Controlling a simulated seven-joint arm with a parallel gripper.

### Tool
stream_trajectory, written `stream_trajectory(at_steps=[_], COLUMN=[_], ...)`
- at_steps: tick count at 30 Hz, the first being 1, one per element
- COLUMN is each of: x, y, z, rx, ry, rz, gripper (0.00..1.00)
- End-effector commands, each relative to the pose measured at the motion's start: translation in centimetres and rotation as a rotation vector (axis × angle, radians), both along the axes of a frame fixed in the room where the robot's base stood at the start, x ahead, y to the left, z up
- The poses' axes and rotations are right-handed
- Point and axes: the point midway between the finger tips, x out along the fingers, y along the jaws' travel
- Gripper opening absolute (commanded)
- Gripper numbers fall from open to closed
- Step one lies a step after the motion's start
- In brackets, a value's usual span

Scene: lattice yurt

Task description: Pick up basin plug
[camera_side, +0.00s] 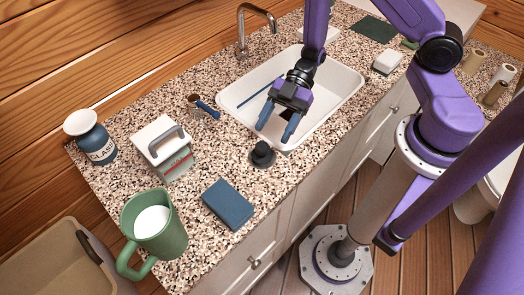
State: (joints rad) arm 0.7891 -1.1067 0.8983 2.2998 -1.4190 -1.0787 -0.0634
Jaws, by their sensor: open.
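The basin plug appears to be the small dark stopper (262,155) with a round base and raised knob. It stands upright on the speckled counter (215,170), just in front of the white sink's near-left corner. My gripper (278,127) hangs above the near part of the sink basin (338,100), its two blue fingers apart and pointing down. It is to the upper right of the plug in the picture and does not touch it. Nothing shows between the fingers. The exact height of the fingertips is hard to tell.
A blue sponge (228,203), green mug (154,228), handled box (163,145) and blue jar (91,137) stand left of the plug. A small brush (204,106) lies behind it. A metal faucet (246,30) rises behind the sink. Counter around the plug is clear.

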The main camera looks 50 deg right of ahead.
Motion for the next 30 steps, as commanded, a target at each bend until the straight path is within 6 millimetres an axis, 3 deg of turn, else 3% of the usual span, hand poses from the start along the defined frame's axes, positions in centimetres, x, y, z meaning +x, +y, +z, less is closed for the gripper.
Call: stream_trajectory(at_steps=[5, 15, 25, 26, 30], x=[-0.1, -0.3, -0.3, -0.3, -0.3], y=[0.8, 4.5, 5.0, 5.0, 5.0], z=[-0.5, -2.7, -3.0, -3.0, -3.0], rx=[0.0, -0.001, 0.0, 0.0, 0.0], ry=[0.0, 0.0, -0.001, -0.001, -0.001], rz=[0.002, 0.003, 0.0, 0.0, 0.0], gripper=[0.63, 0.63, 0.63, 0.57, 0.11])
